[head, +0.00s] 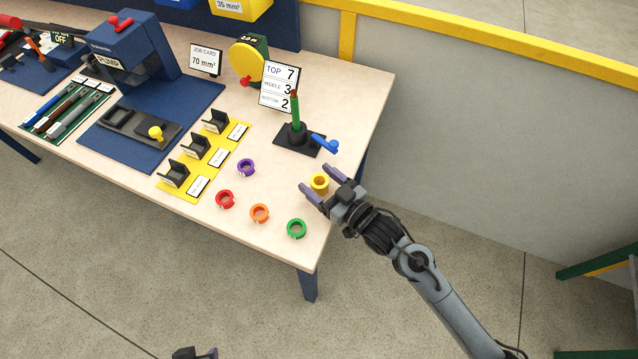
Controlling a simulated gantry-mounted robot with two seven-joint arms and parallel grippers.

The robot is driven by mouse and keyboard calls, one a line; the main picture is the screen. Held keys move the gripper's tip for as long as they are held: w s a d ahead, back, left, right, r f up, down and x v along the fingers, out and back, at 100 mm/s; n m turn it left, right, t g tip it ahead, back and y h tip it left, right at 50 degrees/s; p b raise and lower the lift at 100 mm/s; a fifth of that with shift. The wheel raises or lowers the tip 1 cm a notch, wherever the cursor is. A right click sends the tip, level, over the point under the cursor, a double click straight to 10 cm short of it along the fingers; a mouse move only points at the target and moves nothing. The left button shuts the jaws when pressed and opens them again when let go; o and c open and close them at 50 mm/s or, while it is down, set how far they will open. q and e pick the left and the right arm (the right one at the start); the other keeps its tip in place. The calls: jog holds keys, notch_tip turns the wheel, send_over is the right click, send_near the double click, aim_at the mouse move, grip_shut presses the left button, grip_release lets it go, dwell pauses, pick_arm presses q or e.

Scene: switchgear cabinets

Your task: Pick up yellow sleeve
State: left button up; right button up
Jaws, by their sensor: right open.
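The yellow sleeve (320,183) is a short ring standing on the right part of the wooden bench. My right gripper (318,184) is open, with its two purple-grey fingers on either side of the yellow sleeve in the head view. Whether the fingers touch it or are above it, I cannot tell. A small part of what seems to be my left gripper (196,353) shows at the bottom edge; its jaws are mostly cut off.
Purple (246,168), red (225,199), orange (259,213) and green (297,229) sleeves stand left of the gripper. A black stand (299,138) with a blue lever is just behind. A yellow mat (186,190) with black holders lies left. The bench's right edge is close.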

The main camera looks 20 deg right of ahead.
jog(key=shift+w, duration=0.15)
jog(key=shift+c, duration=0.5)
jog(key=c, duration=0.9)
jog(key=shift+c, duration=0.2)
